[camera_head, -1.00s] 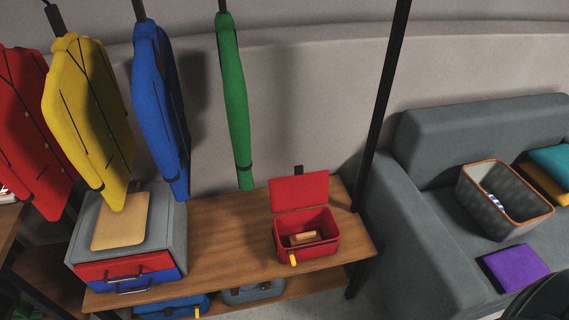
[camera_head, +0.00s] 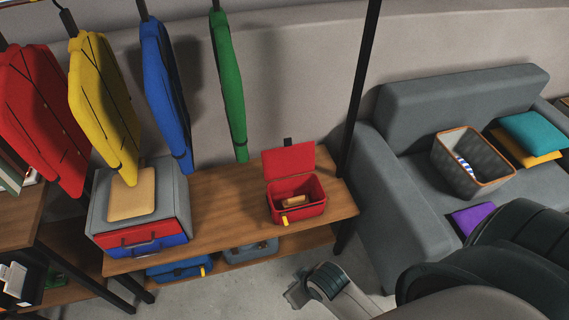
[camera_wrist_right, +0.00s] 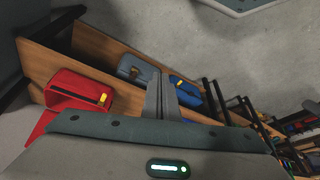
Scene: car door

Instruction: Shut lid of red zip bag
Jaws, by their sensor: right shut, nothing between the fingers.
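The red zip bag (camera_head: 296,203) sits on the right part of the wooden shelf's top board, with its lid (camera_head: 289,162) standing open and a tan item (camera_head: 296,201) inside. A yellow pull tab (camera_head: 285,220) hangs at its front. The bag also shows at the left of the right wrist view (camera_wrist_right: 82,93). My right gripper (camera_head: 297,294) is shut and empty, low in front of the shelf and apart from the bag. Its closed fingers show in the right wrist view (camera_wrist_right: 160,97). My left gripper is not in view.
The wooden shelf (camera_head: 225,222) holds a grey box with red and blue drawers (camera_head: 140,240) at left. Blue and grey bags lie on the lower board. Garments hang above. A grey sofa (camera_head: 400,190) with a basket (camera_head: 470,165) stands at right. A black post (camera_head: 360,90) rises behind the bag.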

